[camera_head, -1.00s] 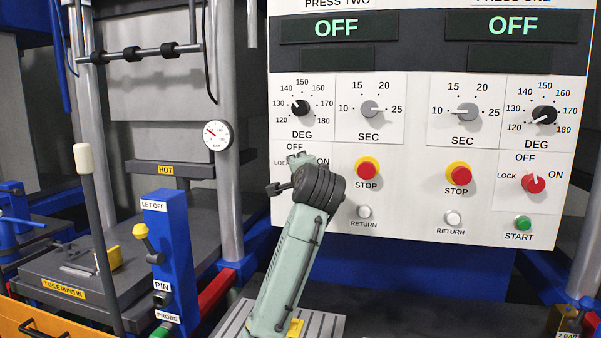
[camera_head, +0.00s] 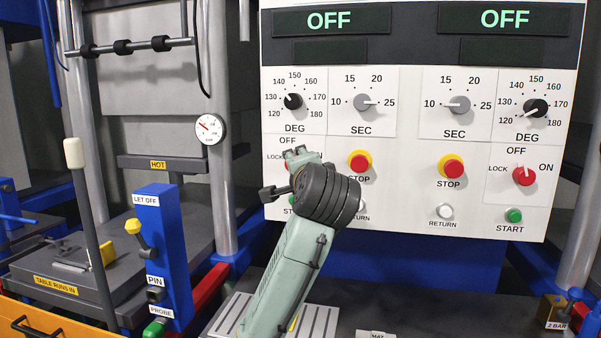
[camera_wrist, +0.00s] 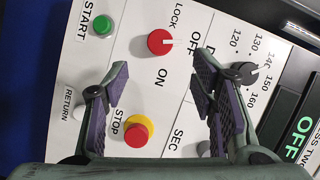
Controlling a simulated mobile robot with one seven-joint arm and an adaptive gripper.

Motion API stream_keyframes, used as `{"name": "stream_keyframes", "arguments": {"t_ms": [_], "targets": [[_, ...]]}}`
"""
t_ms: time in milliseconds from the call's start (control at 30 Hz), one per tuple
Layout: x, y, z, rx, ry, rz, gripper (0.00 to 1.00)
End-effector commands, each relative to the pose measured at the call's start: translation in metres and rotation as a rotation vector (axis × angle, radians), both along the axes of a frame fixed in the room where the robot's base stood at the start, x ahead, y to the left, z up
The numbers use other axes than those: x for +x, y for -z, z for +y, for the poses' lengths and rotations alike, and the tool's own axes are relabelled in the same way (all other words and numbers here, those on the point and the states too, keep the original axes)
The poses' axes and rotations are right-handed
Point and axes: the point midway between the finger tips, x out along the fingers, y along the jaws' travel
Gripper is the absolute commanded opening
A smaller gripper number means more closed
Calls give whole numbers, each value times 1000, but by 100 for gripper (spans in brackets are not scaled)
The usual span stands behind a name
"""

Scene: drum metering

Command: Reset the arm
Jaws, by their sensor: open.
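My arm rises from the bottom middle of the head view, with its dark wrist joint in front of the panel's left half. My gripper (camera_wrist: 162,70) is open in the wrist view, its two purple-padded fingers spread with nothing between them. It faces the white control panel (camera_head: 408,158). Beyond the fingers are a red LOCK/OFF/ON knob (camera_wrist: 160,42) and a red STOP button (camera_wrist: 138,132) on a yellow collar. In the head view the gripper is mostly hidden behind the wrist, which also covers part of the left-hand knob and buttons.
A blue post (camera_head: 165,255) with a yellow-knobbed lever stands left of my arm. A tall white-topped lever (camera_head: 74,153), a round gauge (camera_head: 210,129) and a grey table (camera_head: 48,268) are farther left. Both panel displays (camera_head: 330,20) read OFF.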

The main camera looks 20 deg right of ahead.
Motion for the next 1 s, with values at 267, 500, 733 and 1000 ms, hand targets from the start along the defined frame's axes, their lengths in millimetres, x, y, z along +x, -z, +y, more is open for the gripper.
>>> {"name": "stream_keyframes", "arguments": {"t_ms": [267, 500, 733, 1000], "targets": [[-15, -2, 3, 0, 0, 0, 52], [-15, -2, 3, 0, 0, 0, 52], [-11, -5, 15, -32, -11, -16, 52], [6, -51, 172, -422, -140, -286, 52]]}}
